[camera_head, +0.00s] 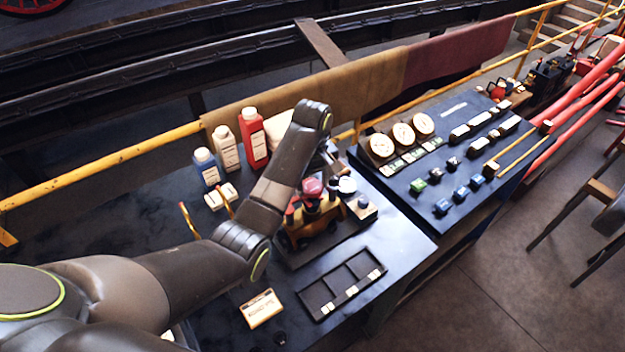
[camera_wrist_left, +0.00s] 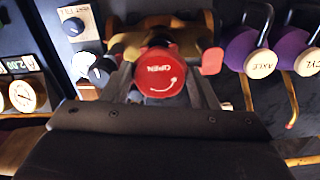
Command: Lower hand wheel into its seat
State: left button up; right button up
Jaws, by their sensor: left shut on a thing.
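The red hand wheel (camera_wrist_left: 160,72), marked "OPEN" with a curved arrow, sits between the two fingers of my left gripper (camera_wrist_left: 165,88) in the left wrist view. The gripper is shut on it. In the head view the red wheel (camera_head: 312,187) shows below my left wrist, over the brass valve body (camera_head: 329,217). The brass body also shows behind the wheel in the wrist view (camera_wrist_left: 150,45), with a red part at its right. The wheel hides the seat, so I cannot tell whether they touch. My right gripper is not in view.
Blue (camera_head: 207,167), white (camera_head: 227,148) and red (camera_head: 254,138) bottles stand behind my left arm. A compartment tray (camera_head: 362,262) and a card (camera_head: 261,309) lie in front of the valve. A gauge panel (camera_head: 411,210) is to the right.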

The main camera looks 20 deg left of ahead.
pick_arm(q)
jog(key=shift+f, duration=0.15)
dwell(0.4)
jog(key=o, duration=1.5)
jog(key=shift+c, duration=0.2)
jog(key=shift+o, duration=0.5)
jog(key=shift+s+a, duration=0.1)
jog(key=shift+s, duration=0.05)
